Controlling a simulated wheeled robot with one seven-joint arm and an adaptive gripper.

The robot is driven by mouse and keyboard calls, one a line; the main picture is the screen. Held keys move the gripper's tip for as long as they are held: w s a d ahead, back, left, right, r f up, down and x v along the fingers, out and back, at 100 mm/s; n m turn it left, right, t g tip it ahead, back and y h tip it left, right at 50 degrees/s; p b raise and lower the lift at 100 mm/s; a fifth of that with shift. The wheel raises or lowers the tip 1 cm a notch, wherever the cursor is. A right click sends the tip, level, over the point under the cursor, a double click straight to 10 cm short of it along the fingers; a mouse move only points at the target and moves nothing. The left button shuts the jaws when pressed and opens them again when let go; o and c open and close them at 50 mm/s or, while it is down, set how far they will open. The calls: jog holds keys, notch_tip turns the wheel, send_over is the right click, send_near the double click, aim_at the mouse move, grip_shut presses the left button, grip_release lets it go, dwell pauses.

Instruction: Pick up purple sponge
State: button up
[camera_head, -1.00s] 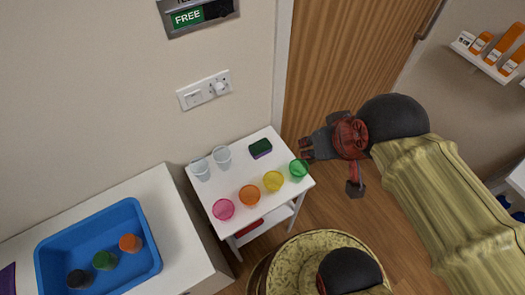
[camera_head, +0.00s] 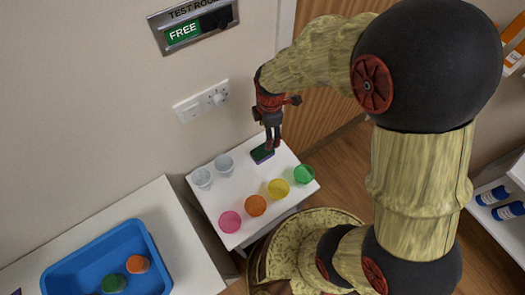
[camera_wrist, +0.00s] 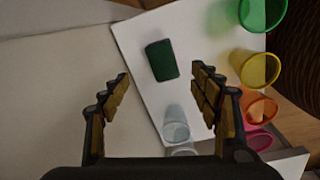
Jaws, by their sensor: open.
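The sponge (camera_head: 262,154) lies on the small white table, near its back edge by the wall. It has a dark green top and a purple lower side. In the wrist view the sponge (camera_wrist: 162,60) shows its green top, lying beyond my fingertips and lined up with the gap between them. My gripper (camera_head: 272,143) points down over the sponge, with its fingertips close to it. In the wrist view my gripper (camera_wrist: 160,82) is open, and nothing is between the fingers. I cannot tell the exact height left above the sponge.
The white table (camera_head: 230,196) also holds two clear cups (camera_head: 224,165) at the left and pink (camera_head: 230,221), orange (camera_head: 256,205), yellow (camera_head: 278,189) and green (camera_head: 304,174) cups along the front. The wall is close behind.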

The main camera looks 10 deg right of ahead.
aim_at(262, 151)
jog(key=f+n, duration=0.1)
jog(key=f, duration=0.1)
jog(key=f+n, duration=0.1)
jog(key=f, duration=0.2)
jog(key=a+f+n, duration=0.1)
jog(key=f, duration=0.2)
jog(key=shift+s+a+f+g, duration=0.1)
jog(key=shift+s+f+g, duration=0.1)
jog(key=shift+g, duration=0.2)
jog(key=shift+w+a+f+b, duration=0.15)
jog(key=shift+f+b, duration=0.4)
jog(key=shift+f, duration=0.75)
jog(key=shift+w+f+b, duration=0.15)
jog(key=shift+f+b, duration=0.4)
jog(key=shift+f, duration=0.75)
jog(key=shift+c, duration=1.4)
jog(key=c, duration=0.4)
jog(key=shift+c, duration=0.5)
